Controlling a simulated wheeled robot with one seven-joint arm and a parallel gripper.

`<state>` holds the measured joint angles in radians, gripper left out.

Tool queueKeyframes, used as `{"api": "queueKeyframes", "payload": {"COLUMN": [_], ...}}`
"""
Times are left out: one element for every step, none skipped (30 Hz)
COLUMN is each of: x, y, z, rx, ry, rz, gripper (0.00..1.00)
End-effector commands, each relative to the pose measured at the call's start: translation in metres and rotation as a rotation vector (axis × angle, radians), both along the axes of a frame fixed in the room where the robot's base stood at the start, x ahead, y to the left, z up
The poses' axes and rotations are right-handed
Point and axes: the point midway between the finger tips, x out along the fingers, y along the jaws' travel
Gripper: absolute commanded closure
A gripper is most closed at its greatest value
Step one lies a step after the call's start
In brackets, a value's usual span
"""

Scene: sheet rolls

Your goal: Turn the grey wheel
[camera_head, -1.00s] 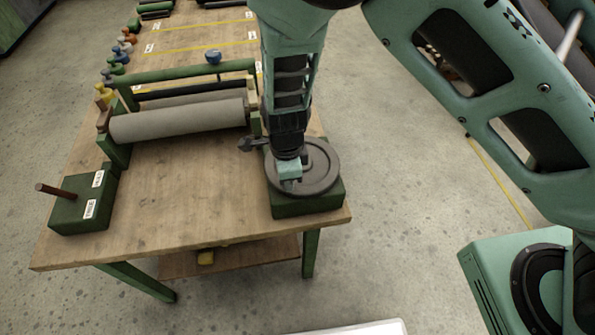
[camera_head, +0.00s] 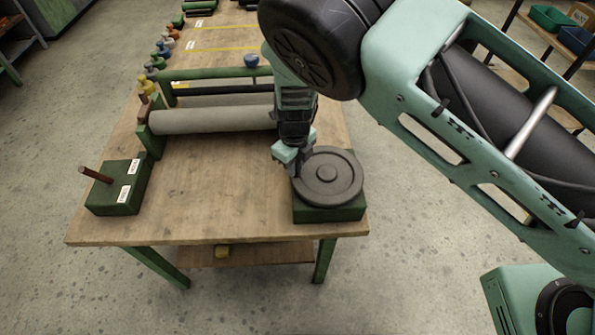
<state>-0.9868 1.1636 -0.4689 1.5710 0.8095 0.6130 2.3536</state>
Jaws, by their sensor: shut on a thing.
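The grey wheel (camera_head: 335,181) lies flat on a dark green block (camera_head: 330,213) at the front right corner of the wooden table. My gripper (camera_head: 294,167) points down at the wheel's left edge. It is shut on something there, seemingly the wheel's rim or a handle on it. The fingertips and the exact grip are partly hidden by the gripper body.
A grey roller (camera_head: 212,120) in a green frame lies across the table behind the wheel. Several coloured knobs (camera_head: 157,67) line the left edge. The table's front middle (camera_head: 215,208) is bare.

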Motion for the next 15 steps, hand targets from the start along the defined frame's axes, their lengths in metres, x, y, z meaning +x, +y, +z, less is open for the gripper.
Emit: {"api": "queueKeyframes", "payload": {"x": [0.007, 0.009, 0.012, 0.014, 0.016, 0.019, 0.02, 0.022, 0.024, 0.026, 0.027, 0.028, 0.029, 0.03, 0.032], "y": [0.0, 0.0, 0.0, 0.0, -0.001, -0.001, -0.001, -0.002, -0.002, -0.002, -0.003, -0.004, -0.004, -0.005, -0.005], "z": [0.0, -0.001, 0.0, 0.0, 0.0, 0.0, 0.0, 0.0, 0.0, 0.0, 0.0, 0.0, 0.0, 0.0, 0.0], "rx": [0.003, 0.003, 0.003, 0.002, 0.002, 0.001, 0.002, 0.002, 0.001, 0.001, 0.001, 0.0, -0.001, -0.001, -0.001], "ry": [-0.006, -0.006, -0.008, -0.007, -0.007, -0.006, -0.007, -0.007, -0.008, -0.007, -0.007, -0.006, -0.006, -0.006, -0.006], "rz": [-0.002, -0.002, -0.001, -0.001, -0.001, -0.001, -0.001, -0.001, 0.0, 0.0, 0.0, -0.001, -0.001, -0.001, -0.002], "gripper": [1.0, 1.0, 1.0, 1.0, 1.0, 1.0, 1.0, 1.0, 1.0, 1.0, 1.0, 1.0, 1.0, 1.0, 1.0]}}
